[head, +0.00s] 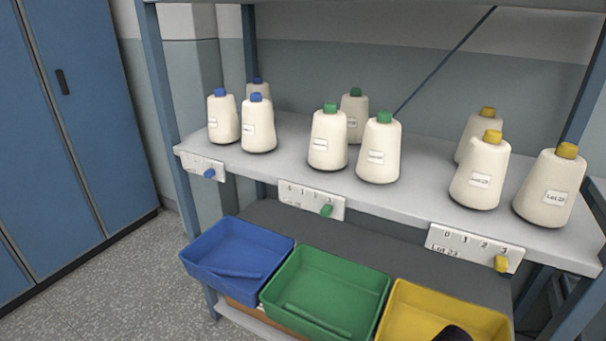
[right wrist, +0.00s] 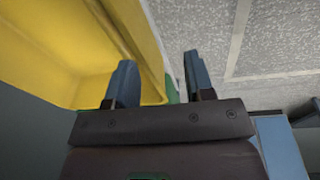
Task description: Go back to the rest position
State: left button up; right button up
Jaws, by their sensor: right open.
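My right gripper (right wrist: 160,82) is open, with its two blue-grey fingers apart and nothing between them. In the right wrist view it is beside the yellow bin (right wrist: 62,40), whose wall passes close by the left finger. In the head view a dark part of my right arm (head: 453,334) shows at the bottom edge, in front of the yellow bin (head: 405,292). My left gripper is in neither view.
A grey shelf (head: 285,160) holds white bobbins with blue, green and yellow caps. Slider scales with coloured knobs line its front edge. Below stand a blue bin (head: 200,268) and a green bin (head: 345,285). Blue lockers (head: 95,120) stand left; floor (head: 110,290) there is clear.

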jog(key=s+a+r+m+t+p, duration=0.1)
jog(key=s+r+m+t+p, duration=0.3)
jog(key=s+r, duration=0.3)
jog(key=s+a+r+m+t+p, duration=0.1)
jog(key=s+r+m+t+p, duration=0.3)
jog(key=s, duration=1.1)
notch_tip(320, 180, up, 3)
jog(key=shift+s+r+m+t, duration=0.15)
jog(key=shift+s+m+t, duration=0.25)
jog(key=shift+m+t, duration=0.3)
jog(key=shift+c, duration=0.6)
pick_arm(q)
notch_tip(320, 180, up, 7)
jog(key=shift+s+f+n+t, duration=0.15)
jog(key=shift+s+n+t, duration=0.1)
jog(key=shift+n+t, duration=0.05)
pick_arm(e)
jog(key=shift+h, duration=0.3)
